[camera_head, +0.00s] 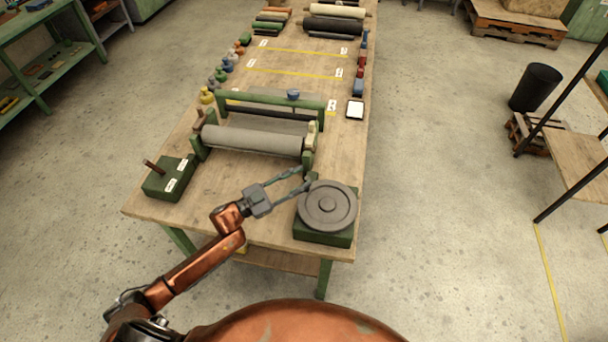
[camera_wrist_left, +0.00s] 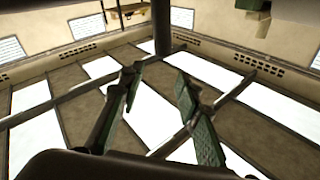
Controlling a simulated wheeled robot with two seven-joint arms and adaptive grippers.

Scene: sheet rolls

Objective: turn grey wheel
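The grey wheel (camera_head: 327,205) is a round disc with a raised hub, lying flat on a dark green box (camera_head: 324,238) at the table's near right corner. A small upright knob (camera_head: 312,178) appears at the wheel's far left rim. My left gripper (camera_head: 303,178) reaches in from the left, with its fingertips close to this knob; I cannot tell whether they touch it. In the left wrist view its two green-padded fingers (camera_wrist_left: 160,95) stand apart. A dark post (camera_wrist_left: 161,28) shows beyond them, and I cannot tell what it is. My right gripper is not in view.
A green roller frame with a grey roll (camera_head: 252,140) stands behind the wheel. A green box with a lever (camera_head: 168,178) is at the table's left. Small coloured items line both table edges, and more rolls (camera_head: 332,24) lie at the far end.

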